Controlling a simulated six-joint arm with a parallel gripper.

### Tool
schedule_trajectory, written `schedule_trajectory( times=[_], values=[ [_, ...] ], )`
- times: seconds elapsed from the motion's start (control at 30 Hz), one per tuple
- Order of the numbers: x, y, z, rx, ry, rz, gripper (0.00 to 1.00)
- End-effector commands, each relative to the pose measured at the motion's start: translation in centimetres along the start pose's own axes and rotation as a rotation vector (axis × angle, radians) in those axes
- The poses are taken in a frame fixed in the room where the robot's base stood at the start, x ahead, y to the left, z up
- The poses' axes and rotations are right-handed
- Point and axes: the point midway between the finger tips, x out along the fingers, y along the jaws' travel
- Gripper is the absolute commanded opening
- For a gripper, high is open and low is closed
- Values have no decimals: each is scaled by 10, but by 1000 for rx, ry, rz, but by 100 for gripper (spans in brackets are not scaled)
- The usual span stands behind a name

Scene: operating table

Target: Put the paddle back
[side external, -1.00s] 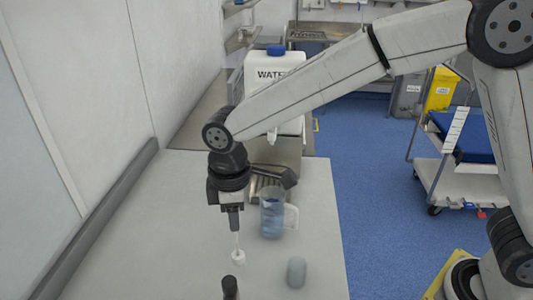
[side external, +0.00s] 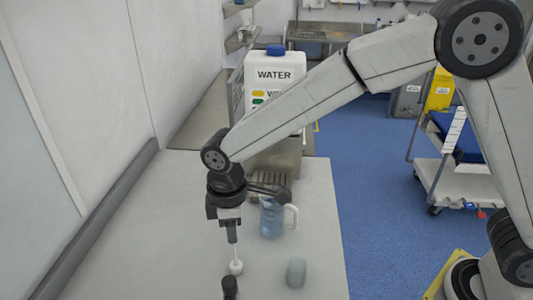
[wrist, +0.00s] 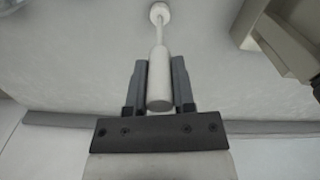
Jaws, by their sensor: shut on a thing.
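The paddle (wrist: 159,75) is a white rod with a thicker handle and a small round white end. My gripper (wrist: 159,78) is shut on its handle, one finger on each side. In the side external view my gripper (side external: 232,236) points down, and the paddle's round end (side external: 236,268) hangs lowest, close to the table top. I cannot tell whether it touches the table. A holder for the paddle cannot be made out.
A clear jug of bluish liquid (side external: 271,217) stands right of my gripper. A grey rounded object (side external: 296,271) lies to the right, and a dark upright object (side external: 230,287) stands in front. A water canister (side external: 276,75) is behind. The table's left part (side external: 150,235) is clear.

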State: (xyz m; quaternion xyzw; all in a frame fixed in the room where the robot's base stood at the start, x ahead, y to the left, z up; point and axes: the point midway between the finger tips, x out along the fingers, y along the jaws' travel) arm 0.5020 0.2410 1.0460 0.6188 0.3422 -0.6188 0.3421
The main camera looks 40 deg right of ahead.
Motion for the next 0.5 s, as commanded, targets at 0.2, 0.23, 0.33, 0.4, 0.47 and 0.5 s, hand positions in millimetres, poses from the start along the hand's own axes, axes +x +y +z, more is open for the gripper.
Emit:
schedule_trajectory(
  times=[0.2,0.23,0.33,0.4,0.47,0.5],
  values=[
    [3,0,0,0,-1,0,34],
    [3,0,0,0,0,0,44],
    [3,0,0,0,0,0,66],
    [3,0,0,0,0,0,66],
    [3,0,0,0,0,0,66],
    [3,0,0,0,0,0,66]
  ],
)
